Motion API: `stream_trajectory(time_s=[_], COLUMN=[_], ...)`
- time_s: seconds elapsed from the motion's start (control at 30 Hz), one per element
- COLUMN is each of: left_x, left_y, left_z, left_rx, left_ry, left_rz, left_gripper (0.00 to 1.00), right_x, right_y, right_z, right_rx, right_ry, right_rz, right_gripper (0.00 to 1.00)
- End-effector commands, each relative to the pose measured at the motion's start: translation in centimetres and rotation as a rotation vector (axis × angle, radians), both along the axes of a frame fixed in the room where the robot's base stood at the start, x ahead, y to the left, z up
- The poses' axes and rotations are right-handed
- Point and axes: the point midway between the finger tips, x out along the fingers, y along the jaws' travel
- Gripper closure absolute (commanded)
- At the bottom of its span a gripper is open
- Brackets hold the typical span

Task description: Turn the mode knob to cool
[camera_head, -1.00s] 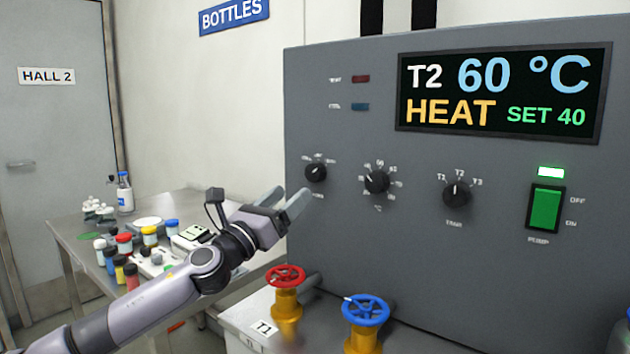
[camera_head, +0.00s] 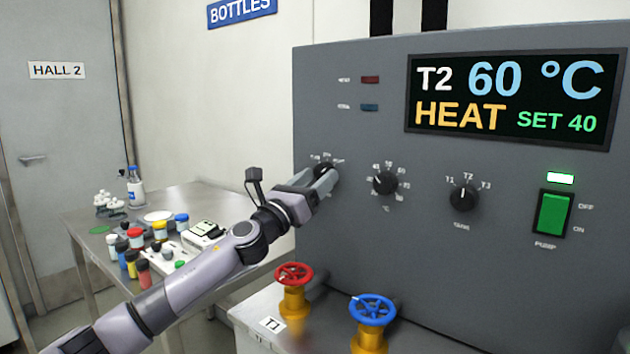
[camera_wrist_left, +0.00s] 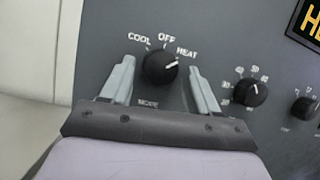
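The mode knob (camera_wrist_left: 160,67) is a round black knob with a white pointer line, set on the grey panel under the labels COOL, OFF and HEAT. Its pointer is turned toward HEAT. My left gripper (camera_wrist_left: 162,82) is open, with one finger on each side of the knob and a gap on both sides. In the head view my left gripper (camera_head: 318,184) is at the panel and its fingers partly hide the mode knob (camera_head: 325,168). The display (camera_head: 510,98) reads T2, 60 °C, HEAT, SET 40. My right gripper is not in view.
To the right on the panel are a temperature knob (camera_head: 385,183), a tank knob (camera_head: 463,198) and a green pump switch (camera_head: 553,213). A red valve wheel (camera_head: 294,274) and a blue one (camera_head: 373,309) stand below. A table (camera_head: 200,196) with bottles is at left.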

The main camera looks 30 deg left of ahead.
Motion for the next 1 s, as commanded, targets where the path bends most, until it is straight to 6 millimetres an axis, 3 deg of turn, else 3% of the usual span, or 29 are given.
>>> stream_trajectory(time_s=[0.03,0.13,0.57,1.0], left_x=[0.0,0.0,0.0,-0.1], left_y=[0.0,0.0,-0.2,-0.7], left_z=[0.0,0.0,0.1,0.4], left_rx=[0.000,0.000,-0.075,-0.435], left_ry=[0.000,0.000,0.008,0.036], left_rz=[0.000,0.000,-0.003,-0.003], left_gripper=[0.58,0.88,0.88,0.88], right_x=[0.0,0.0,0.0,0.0], right_y=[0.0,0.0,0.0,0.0], right_z=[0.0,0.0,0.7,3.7], right_rx=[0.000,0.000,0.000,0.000], right_ry=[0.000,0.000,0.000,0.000], right_rz=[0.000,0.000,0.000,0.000], right_gripper=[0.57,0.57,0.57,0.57])
